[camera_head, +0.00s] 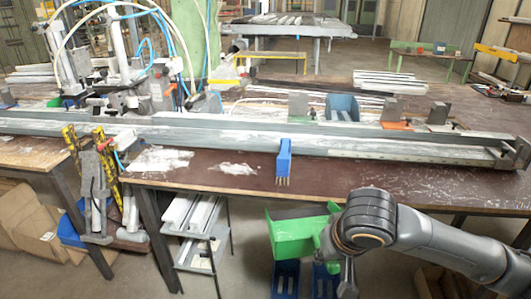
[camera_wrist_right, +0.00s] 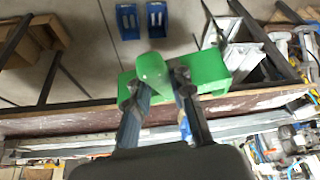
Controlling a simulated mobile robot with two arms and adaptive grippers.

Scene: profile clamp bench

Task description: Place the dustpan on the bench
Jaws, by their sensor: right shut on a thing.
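The green dustpan (camera_head: 290,238) is in front of the bench's front edge, below the top, in the head view. My right gripper (camera_wrist_right: 157,92) is shut on the dustpan, which also shows in the right wrist view (camera_wrist_right: 207,70), with green parts between and beside the fingers. In the head view my right wrist hides part of the dustpan and the fingers. The bench (camera_head: 220,178) has a brown top with long grey metal profiles along it. My left gripper is in neither view.
A blue brush (camera_head: 284,162) stands at the bench's front edge. Bare top lies to its right (camera_head: 400,180), with white residue patches (camera_head: 160,160) to its left. Blue bins (camera_head: 286,280) are on the floor below. A metal rack (camera_head: 195,245) stands under the bench.

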